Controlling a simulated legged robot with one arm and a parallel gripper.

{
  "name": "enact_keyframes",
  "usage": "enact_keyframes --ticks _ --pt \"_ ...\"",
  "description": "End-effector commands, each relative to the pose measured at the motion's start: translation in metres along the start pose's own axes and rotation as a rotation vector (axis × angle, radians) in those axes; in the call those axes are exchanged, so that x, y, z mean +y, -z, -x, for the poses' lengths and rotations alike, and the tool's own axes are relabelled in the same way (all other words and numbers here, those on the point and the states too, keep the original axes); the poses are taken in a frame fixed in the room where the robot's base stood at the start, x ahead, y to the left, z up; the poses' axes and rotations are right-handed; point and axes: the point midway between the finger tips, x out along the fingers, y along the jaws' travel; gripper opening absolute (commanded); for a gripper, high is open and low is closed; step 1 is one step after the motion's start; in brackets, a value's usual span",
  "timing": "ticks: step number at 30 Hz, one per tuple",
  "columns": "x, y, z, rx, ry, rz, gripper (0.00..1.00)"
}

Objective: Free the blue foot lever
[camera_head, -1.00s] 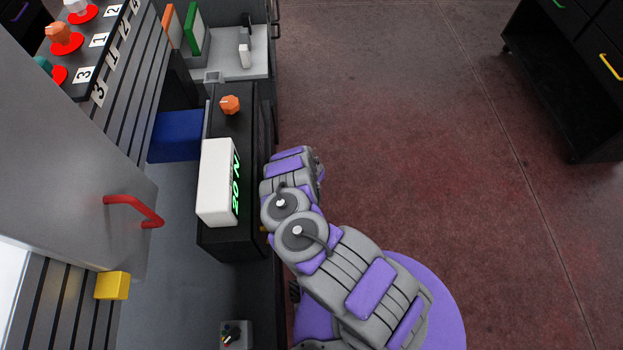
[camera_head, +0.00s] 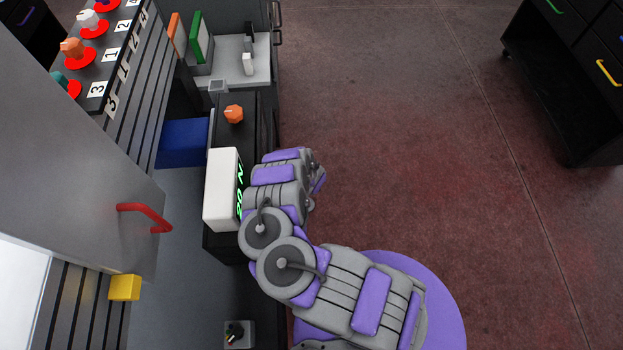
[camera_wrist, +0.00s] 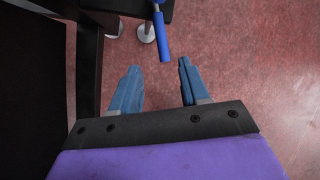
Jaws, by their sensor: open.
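The blue foot lever (camera_wrist: 161,37) shows at the top middle of the wrist view, a blue bar hanging down in the picture over the reddish floor. My gripper (camera_wrist: 157,70) points toward it with its two blue fingers apart and nothing between them. The lever's lower end lies just above the gap between the fingertips in the picture. I see no contact. The lever's upper end runs out of the frame, so its mount is hidden. In the head view my arm hides the gripper, and the lever does not show.
Dark frame parts (camera_wrist: 36,90) stand close on the left in the wrist view, with pale round feet (camera_wrist: 146,32) near the lever. In the head view, a black unit with a white display box (camera_head: 221,188) stands left of my arm. The floor (camera_head: 400,120) to the right is clear.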

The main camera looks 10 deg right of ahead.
Motion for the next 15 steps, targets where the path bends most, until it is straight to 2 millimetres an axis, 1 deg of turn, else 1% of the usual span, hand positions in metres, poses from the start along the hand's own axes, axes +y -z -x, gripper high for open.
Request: enact_keyframes --ticks 1,6,15 --pt "0.001 -0.001 0.010 -0.001 -0.001 -0.001 0.45" --pt "0.000 0.000 0.033 0.004 0.000 0.002 0.45" --pt "0.000 -0.001 0.062 0.004 0.000 0.002 0.45"
